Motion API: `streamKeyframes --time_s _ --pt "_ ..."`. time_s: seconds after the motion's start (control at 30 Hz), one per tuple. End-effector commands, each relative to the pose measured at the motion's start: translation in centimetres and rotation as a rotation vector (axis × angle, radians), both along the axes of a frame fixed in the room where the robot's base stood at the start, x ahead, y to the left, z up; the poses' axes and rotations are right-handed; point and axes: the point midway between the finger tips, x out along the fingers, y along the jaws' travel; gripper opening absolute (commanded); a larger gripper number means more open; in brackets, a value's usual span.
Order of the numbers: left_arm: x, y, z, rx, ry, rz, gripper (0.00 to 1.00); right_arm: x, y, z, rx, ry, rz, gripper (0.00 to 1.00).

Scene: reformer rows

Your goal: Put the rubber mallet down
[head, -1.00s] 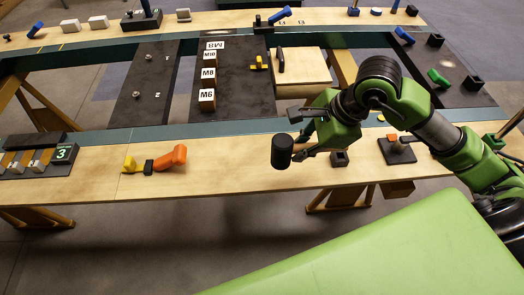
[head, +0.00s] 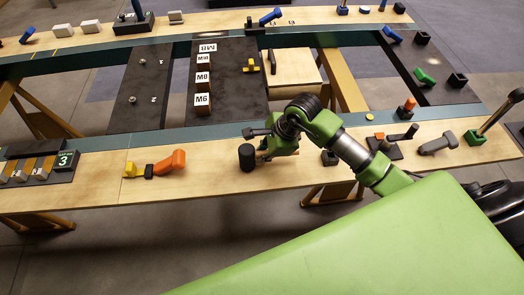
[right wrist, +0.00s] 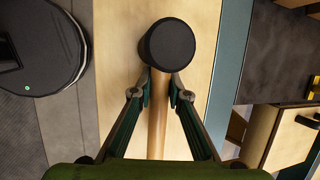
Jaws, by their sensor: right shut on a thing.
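The rubber mallet has a black cylindrical head (head: 246,157) and a pale wooden handle. My right gripper (head: 264,151) is shut on the handle, close behind the head. In the right wrist view the mallet head (right wrist: 167,45) sits just past the fingertips (right wrist: 160,82), and the handle (right wrist: 157,130) runs back between the fingers. The mallet is over the near wooden bench (head: 215,172), head upright; I cannot tell whether it touches the wood. My left gripper is not in view.
Bench between orange tool and mallet is clear.

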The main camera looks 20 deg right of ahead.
Motion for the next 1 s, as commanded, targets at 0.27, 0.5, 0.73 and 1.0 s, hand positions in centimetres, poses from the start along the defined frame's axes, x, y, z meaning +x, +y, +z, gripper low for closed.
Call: streamKeyframes --time_s 0.27,0.5,0.73,1.0 --pt "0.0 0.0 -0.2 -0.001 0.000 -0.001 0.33 0.1 0.0 -0.1 0.001 -0.005 0.000 0.00" --pt "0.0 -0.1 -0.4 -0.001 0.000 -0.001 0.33 0.0 0.0 -0.3 0.000 -0.001 0.000 0.33" --pt "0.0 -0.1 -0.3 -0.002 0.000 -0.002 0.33 0.0 0.0 -0.3 0.001 -0.001 0.000 0.33" --pt "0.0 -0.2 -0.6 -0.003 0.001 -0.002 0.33 -0.5 -0.8 2.1 -0.002 -0.007 0.000 0.33"
